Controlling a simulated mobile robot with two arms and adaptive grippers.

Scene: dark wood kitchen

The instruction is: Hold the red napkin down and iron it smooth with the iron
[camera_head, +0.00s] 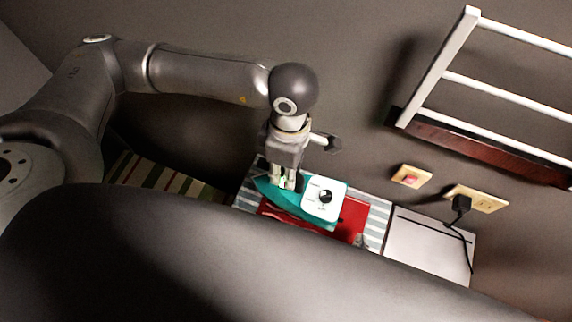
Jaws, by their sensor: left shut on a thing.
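The iron (324,199) is teal with a white top part that carries a dark dial. It lies over the red napkin (352,216), touching or just above it; I cannot tell which. My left gripper (288,184) points down and is shut on the iron at its left part. The napkin shows to the right of the iron and in a strip below it; the rest is hidden by the iron and my dark arm in the foreground. A small grey piece at the napkin's lower right edge looks like the tip of my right gripper (362,241); its jaws are hidden.
The napkin lies on a striped board (377,222). A pale flat panel (428,246) is right of it. A black plug (461,203) with a cord sits in a wall socket beside a red switch (411,177). A white rack (440,68) hangs above. A striped cloth (160,182) lies at left.

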